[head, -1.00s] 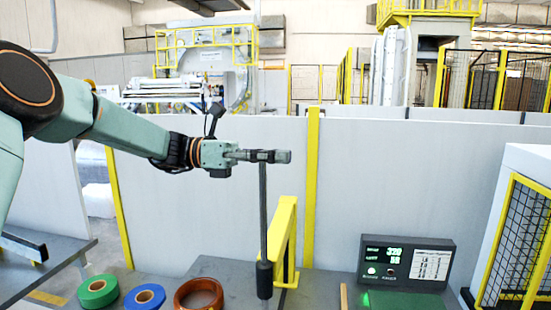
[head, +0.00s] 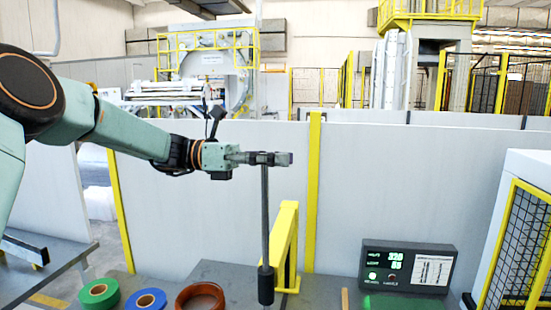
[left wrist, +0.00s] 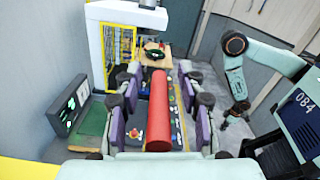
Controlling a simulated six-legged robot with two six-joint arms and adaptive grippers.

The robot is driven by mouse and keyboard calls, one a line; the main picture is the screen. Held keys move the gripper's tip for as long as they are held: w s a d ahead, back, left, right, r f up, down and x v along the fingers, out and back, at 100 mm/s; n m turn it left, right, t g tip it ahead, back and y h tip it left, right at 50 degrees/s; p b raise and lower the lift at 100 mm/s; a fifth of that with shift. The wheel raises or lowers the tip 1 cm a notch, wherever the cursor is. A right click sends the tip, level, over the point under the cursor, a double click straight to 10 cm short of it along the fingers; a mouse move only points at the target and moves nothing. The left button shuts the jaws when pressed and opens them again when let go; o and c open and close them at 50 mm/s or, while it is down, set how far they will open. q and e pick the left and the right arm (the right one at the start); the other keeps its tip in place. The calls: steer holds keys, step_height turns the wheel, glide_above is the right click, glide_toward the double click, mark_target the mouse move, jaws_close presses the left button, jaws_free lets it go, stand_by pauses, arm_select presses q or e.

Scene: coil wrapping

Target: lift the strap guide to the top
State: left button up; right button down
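My left gripper (head: 280,158) is level at the top of a thin upright grey rod (head: 264,215) with a dark sleeve (head: 266,286) low on it. In the left wrist view, a red cylinder (left wrist: 158,112) lies between the two purple-padded fingers, with a visible gap on each side. The fingers look open around it. I cannot tell for sure whether this cylinder is the strap guide; in the head view the near finger hides it. My right arm shows in the left wrist view, its right gripper (left wrist: 238,110) small and dark at its lower end.
Green (head: 99,293), blue (head: 146,300) and brown (head: 200,297) coils lie at the table's front left. A yellow post frame (head: 287,240) stands just right of the rod. A display box (head: 408,268) stands farther right. Grey partition walls (head: 210,220) close off the back.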

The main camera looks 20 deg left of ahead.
arm_select(q)
steer(key=shift+a, duration=0.25)
steer(key=v, duration=1.1)
steer(key=shift+a, duration=0.2)
steer(key=shift+s+a, duration=0.1)
steer(key=shift+s, duration=0.1)
steer(key=shift+w+f, duration=0.1)
